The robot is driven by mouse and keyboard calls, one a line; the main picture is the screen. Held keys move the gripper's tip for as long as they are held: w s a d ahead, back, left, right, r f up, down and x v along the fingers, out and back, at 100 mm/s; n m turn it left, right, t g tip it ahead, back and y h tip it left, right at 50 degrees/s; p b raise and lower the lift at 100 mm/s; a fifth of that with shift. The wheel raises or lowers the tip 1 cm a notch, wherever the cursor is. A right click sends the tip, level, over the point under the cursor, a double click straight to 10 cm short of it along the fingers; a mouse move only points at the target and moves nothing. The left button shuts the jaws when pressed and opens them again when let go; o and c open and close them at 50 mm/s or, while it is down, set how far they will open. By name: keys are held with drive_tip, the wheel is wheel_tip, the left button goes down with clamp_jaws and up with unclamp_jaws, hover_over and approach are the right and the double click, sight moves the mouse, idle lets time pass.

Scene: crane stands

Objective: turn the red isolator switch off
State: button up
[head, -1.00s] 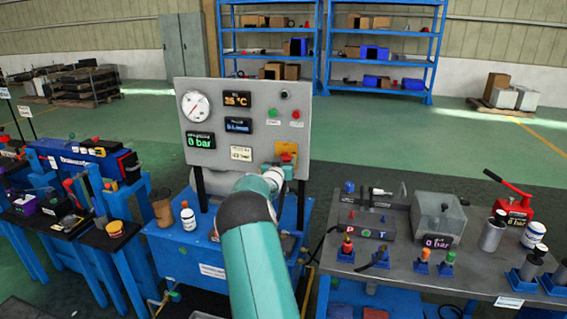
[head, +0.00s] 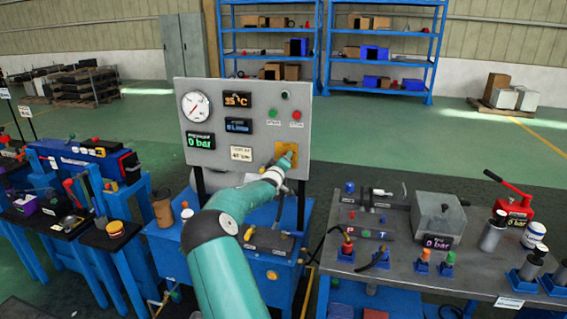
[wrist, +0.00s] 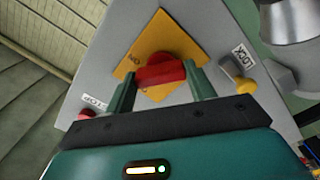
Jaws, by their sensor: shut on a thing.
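The red isolator switch (wrist: 160,70) sits on a yellow square plate (wrist: 180,42) on the grey control panel. In the wrist view its red handle lies across between my two green fingers, near the plate corner marked "ON". My gripper (wrist: 162,80) is shut on the handle, one finger at each end. In the head view my gripper (head: 286,162) is at the yellow plate (head: 281,149) on the panel's lower right and mostly hides the switch.
The grey panel (head: 225,90) carries a gauge, displays, and green and red buttons. In the wrist view a red button (wrist: 87,114) is at left; a LOCK label (wrist: 243,57) and yellow part (wrist: 245,87) are at right. A grey bench (head: 400,255) stands to the right.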

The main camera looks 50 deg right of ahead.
drive_tip(key=shift+n, duration=3.6)
drive_tip(key=o, duration=1)
drive_tip(key=v, duration=1.3)
drive_tip(key=shift+s+a, duration=0.15)
drive_tip(key=shift+a, duration=0.2)
